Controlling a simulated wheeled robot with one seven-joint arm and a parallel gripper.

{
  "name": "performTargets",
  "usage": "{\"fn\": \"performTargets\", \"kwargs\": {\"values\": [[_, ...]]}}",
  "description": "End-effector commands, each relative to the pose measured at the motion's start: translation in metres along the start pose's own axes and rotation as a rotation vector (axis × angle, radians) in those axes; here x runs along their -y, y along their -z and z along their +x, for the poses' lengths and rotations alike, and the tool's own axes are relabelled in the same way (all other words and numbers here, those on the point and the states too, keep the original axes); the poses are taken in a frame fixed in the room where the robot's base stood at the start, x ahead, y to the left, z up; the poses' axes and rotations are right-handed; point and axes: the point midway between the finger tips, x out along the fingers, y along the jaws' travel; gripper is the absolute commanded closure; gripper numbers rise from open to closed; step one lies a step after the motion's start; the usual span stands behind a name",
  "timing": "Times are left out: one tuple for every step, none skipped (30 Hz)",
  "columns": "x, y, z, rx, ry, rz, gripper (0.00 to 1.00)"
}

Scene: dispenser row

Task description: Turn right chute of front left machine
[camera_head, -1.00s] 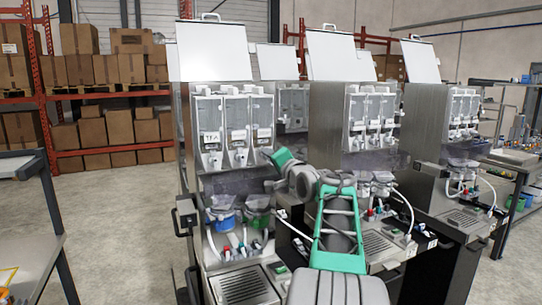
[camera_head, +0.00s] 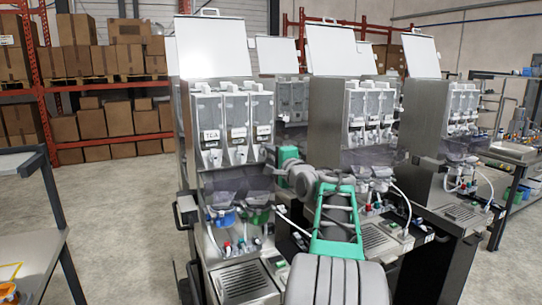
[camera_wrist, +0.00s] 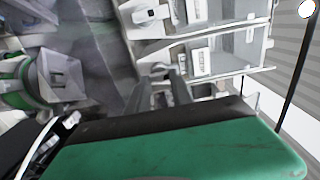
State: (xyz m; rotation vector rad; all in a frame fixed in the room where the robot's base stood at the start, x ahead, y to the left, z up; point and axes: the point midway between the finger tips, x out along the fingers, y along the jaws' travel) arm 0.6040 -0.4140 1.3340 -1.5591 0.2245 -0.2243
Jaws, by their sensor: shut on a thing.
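The front left machine (camera_head: 222,95) is a steel dispenser with three clear canisters side by side and an open lid. Its right canister (camera_head: 262,108) is above my gripper (camera_head: 271,153), which reaches in from the right at the canister's lower end. In the wrist view, my gripper's two dark fingers (camera_wrist: 163,80) are closed on the small grey right chute (camera_wrist: 157,69) below the labelled canisters (camera_wrist: 198,60). In the head view the chute is hidden by my gripper and the smoky clear cover.
A drip grate (camera_head: 241,281) is at the front. Another dispenser (camera_head: 326,125) stands close on the right, behind my arm. Open floor (camera_head: 120,220) lies to the left.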

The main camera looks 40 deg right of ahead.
Motion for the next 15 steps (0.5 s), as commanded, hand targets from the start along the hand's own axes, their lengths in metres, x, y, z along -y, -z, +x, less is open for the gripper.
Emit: {"fn": "performTargets", "kwargs": {"values": [[-0.0004,0.0001,0.0001,0.000,-0.001,0.002,1.00],[-0.0005,0.0000,0.0001,0.000,-0.001,0.002,1.00],[-0.0005,0.0000,0.0001,0.000,-0.001,0.002,1.00],[-0.0005,0.0000,0.0001,0.000,-0.001,0.002,1.00],[-0.0005,0.0000,0.0001,0.000,-0.001,0.002,1.00],[-0.0005,0.0000,0.0000,0.000,-0.001,0.001,1.00],[-0.0005,0.0000,0.0000,0.000,-0.001,0.001,1.00],[-0.0005,0.0000,0.0000,0.000,-0.001,0.001,1.00],[-0.0005,0.0000,0.0001,0.000,-0.001,0.001,1.00],[-0.0005,0.0000,0.0001,0.000,-0.001,0.001,0.72],[-0.0005,0.0000,0.0001,0.000,-0.001,0.001,0.69],[-0.0005,0.0000,0.0001,0.000,0.000,0.001,0.66],[-0.0005,0.0000,0.0001,0.000,0.000,0.001,0.63],[-0.0004,0.0000,0.0000,0.000,0.000,0.001,0.61],[-0.0004,0.0000,0.0000,0.000,0.000,0.001,0.58]]}}
